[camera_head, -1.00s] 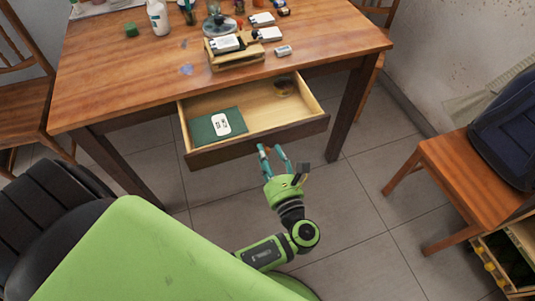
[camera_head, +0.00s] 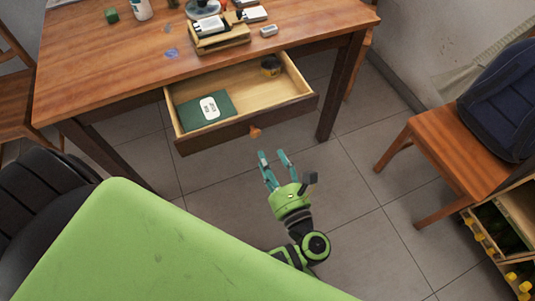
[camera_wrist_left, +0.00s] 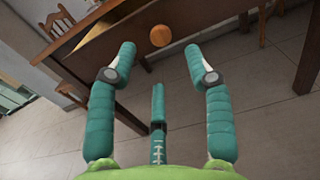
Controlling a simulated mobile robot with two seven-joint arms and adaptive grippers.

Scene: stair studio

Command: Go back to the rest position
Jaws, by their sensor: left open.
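My left gripper (camera_head: 275,170) is open and empty in the head view, in front of the open drawer (camera_head: 238,132) and apart from it. The drawer's round wooden knob (camera_head: 255,132) is just beyond the fingertips. The left wrist view shows the spread teal fingers of the gripper (camera_wrist_left: 160,75), with the knob (camera_wrist_left: 160,36) ahead between them and not touched. In the drawer lie a green booklet with a white label (camera_head: 207,109) and a dark round item (camera_head: 271,66). My right gripper is in neither view.
The wooden table (camera_head: 110,65) carries a wooden holder (camera_head: 220,40), a green cube (camera_head: 112,15) and a white bottle (camera_head: 141,9). A chair (camera_head: 440,150) with a dark blue backpack (camera_head: 500,100) stands at right, near a crate with bottles (camera_head: 500,240). Tiled floor (camera_head: 365,220) is free between.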

